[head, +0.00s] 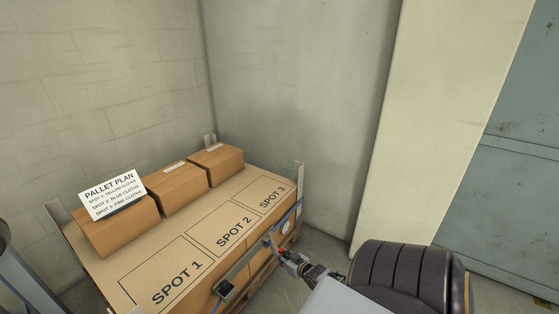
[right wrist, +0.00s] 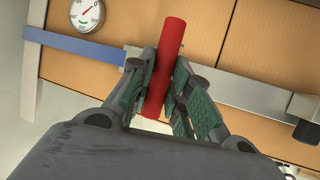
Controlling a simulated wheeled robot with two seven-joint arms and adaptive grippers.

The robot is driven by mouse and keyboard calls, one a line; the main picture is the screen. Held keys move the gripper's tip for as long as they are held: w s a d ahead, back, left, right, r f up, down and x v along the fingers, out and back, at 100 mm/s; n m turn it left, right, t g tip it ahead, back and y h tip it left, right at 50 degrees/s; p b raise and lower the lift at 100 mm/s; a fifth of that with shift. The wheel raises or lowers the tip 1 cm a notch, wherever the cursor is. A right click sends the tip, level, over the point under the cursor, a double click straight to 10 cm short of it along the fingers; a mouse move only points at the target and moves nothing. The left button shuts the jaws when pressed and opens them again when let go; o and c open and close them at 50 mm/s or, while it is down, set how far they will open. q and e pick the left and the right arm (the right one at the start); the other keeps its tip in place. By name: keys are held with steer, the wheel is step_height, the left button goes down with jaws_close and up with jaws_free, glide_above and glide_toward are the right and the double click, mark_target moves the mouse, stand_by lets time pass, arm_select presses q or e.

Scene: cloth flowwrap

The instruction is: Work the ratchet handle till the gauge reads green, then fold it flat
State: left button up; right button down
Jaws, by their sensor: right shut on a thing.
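The red ratchet handle (right wrist: 165,65) stands between the two fingers of my right gripper (right wrist: 160,95) in the right wrist view, and the gripper is shut on it. In the head view my right gripper (head: 281,253) is at the pallet load's near right side. The round white gauge (right wrist: 87,14) is at the top left of the wrist view. Its red needle points to the upper right, and a green mark shows near the bottom of the dial. The gauge also shows small in the head view (head: 285,226). My left gripper is not in view.
A blue strap (right wrist: 72,45) and a grey metal bar (right wrist: 245,88) run across the carton side. The load's top (head: 150,243) has marked spots 1 to 3, with three cartons and a pallet plan sign (head: 112,194) behind. Walls stand close behind.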

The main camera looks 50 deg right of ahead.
steer(key=shift+w+d+r, duration=0.15)
steer(key=shift+d+r, duration=0.25)
steer(key=shift+d, duration=0.2)
steer(key=c, duration=1.3)
jaws_free()
steer(key=shift+f, duration=0.1)
steer(key=shift+a, duration=0.2)
steer(key=shift+f+v, duration=0.2)
steer(key=shift+v, duration=2.8)
steer(key=shift+f+v, duration=0.15)
steer(key=shift+v, duration=2.85)
steer(key=shift+s+f, duration=0.1)
steer(key=shift+s, duration=0.15)
